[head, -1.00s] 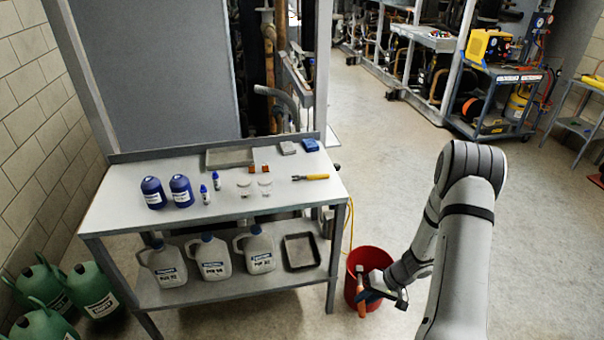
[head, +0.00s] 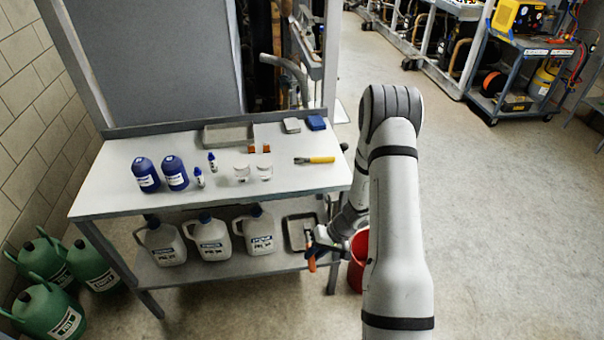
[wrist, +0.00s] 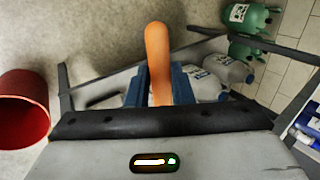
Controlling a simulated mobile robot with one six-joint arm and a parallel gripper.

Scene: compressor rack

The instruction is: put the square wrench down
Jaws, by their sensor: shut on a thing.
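The square wrench (wrist: 157,55) shows in the wrist view as an orange handle rising between the blue fingers. My gripper (wrist: 159,88) is shut on it. In the head view my gripper (head: 318,248) is low, at the right front end of the workbench's lower shelf, in front of the dark tray (head: 290,238). The wrench's orange end (head: 311,263) hangs below the fingers there. The wrench's far end is not clear. I cannot tell whether the wrench touches the shelf or tray.
The lower shelf (head: 185,277) holds several white jugs (head: 213,241) left of the tray. The bench top (head: 230,200) carries blue bottles (head: 146,175) and a yellow-handled tool (head: 318,160). A red bucket (head: 356,272) stands right of the bench, partly behind my arm. Green jugs (head: 90,262) stand far left.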

